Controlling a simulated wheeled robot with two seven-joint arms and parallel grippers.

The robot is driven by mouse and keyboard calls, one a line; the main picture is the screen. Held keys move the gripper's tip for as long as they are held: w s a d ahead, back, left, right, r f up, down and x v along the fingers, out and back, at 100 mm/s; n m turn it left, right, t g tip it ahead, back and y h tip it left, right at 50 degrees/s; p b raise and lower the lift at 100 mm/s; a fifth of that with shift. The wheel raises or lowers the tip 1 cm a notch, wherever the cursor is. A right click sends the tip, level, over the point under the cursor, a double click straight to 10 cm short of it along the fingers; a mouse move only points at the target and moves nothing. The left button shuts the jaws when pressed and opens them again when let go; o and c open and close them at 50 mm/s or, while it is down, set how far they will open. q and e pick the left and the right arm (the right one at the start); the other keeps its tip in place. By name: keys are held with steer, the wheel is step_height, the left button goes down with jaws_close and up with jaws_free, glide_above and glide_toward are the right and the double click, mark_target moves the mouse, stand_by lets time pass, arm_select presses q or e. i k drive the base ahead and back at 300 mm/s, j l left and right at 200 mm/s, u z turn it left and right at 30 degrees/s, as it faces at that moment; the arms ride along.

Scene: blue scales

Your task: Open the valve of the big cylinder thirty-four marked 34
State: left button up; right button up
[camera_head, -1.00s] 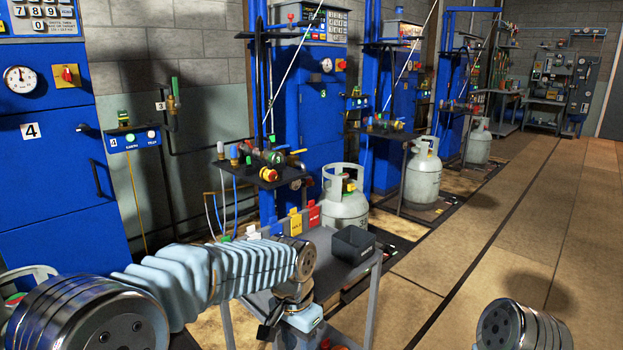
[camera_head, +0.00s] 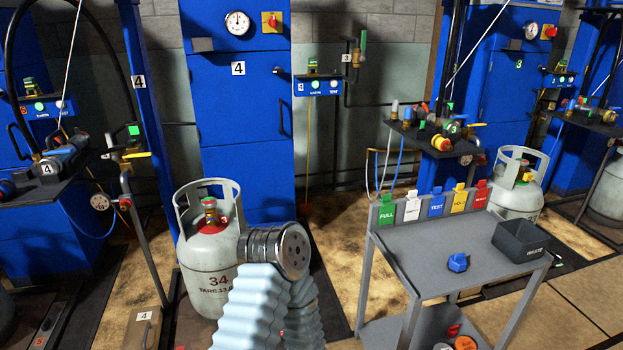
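The big grey cylinder marked 34 (camera_head: 196,262) stands upright in front of the blue cabinet, left of the picture's middle. Whether the valve is open or shut cannot be told. One of my arms, with a pale blue sleeve and a round metal joint, rises from the bottom edge and covers the cylinder's lower right side. The joint is apart from the valve in the picture. Neither of my grippers shows.
A grey cart (camera_head: 434,251) stands at the right, with a blue knob-like piece (camera_head: 458,262) and a dark WASTE bin (camera_head: 520,240) on top. A station shelf (camera_head: 62,172) with hoses and an upright pipe stand left of the cylinder. Another cylinder (camera_head: 516,195) stands behind the cart.

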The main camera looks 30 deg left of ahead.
mark_target(208, 202)
steer(key=u, duration=1.75)
